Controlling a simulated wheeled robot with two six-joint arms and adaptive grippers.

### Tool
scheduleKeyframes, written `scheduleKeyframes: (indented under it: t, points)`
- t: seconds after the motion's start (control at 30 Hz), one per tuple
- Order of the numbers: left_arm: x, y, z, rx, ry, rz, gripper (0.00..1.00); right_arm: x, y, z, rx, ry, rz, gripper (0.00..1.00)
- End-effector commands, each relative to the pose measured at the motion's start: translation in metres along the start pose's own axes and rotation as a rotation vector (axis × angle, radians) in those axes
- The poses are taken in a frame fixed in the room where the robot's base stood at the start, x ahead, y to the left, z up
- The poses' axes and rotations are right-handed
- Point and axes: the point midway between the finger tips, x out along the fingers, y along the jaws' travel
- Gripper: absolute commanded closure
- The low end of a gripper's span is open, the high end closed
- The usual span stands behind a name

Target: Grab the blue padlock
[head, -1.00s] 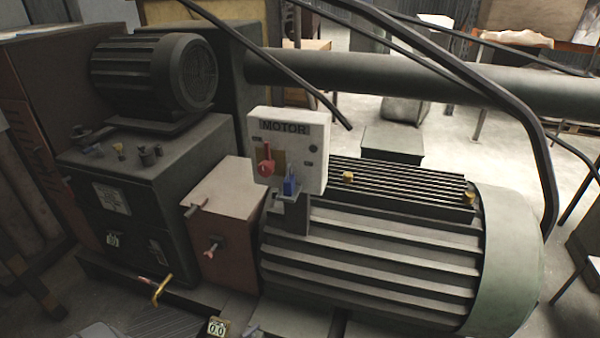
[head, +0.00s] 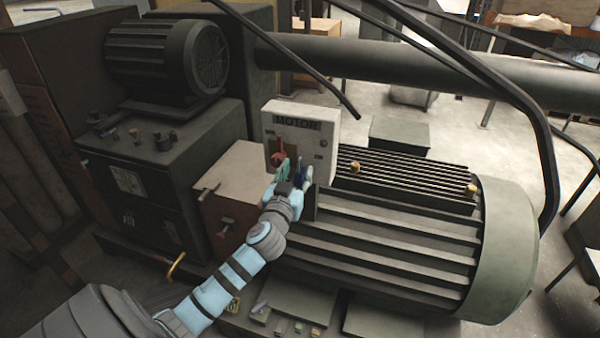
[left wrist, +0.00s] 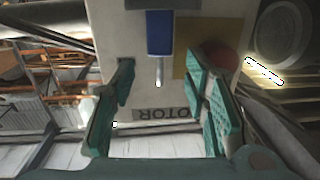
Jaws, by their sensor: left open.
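The blue padlock (head: 300,177) is on the front of the white MOTOR panel (head: 323,122), mostly hidden behind my fingers in the head view. In the left wrist view the padlock (left wrist: 159,33) shows upside down at top centre, its blue body clear and a thin metal part pointing down. My left gripper (head: 295,168) is open in front of the panel. In the left wrist view its teal fingers (left wrist: 160,78) are spread to either side of the padlock's line, with a gap on both sides. My right gripper is not in view.
A red handle (head: 278,152) sits on the panel beside the padlock, and its round red part (left wrist: 219,57) is close to one finger in the wrist view. The large ribbed motor (head: 400,245) lies right of the panel. A black cable (head: 310,75) hangs above.

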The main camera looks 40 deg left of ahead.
Motion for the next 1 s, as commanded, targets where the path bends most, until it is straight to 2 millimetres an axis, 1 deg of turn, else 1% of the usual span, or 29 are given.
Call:
scheduleKeyframes:
  t: [0.03,0.1,0.2,0.4,0.67,1.0]
  points:
    - [0.01,0.0,-0.004,-0.001,0.0,-0.003,0.58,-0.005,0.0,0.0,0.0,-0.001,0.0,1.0]
    - [0.024,0.0,-0.004,0.0,0.0,-0.002,0.58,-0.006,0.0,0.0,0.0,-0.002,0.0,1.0]
    - [0.036,0.0,-0.003,0.0,0.0,-0.001,0.58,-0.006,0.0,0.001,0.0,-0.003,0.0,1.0]
    - [0.038,0.0,-0.002,0.0,0.0,0.001,0.58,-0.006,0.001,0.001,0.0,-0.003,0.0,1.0]
    - [0.037,0.0,-0.002,0.0,0.0,0.001,1.0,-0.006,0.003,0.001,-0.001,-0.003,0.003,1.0]
    - [0.037,0.0,-0.002,0.0,0.0,0.001,1.0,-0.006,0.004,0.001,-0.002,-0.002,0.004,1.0]
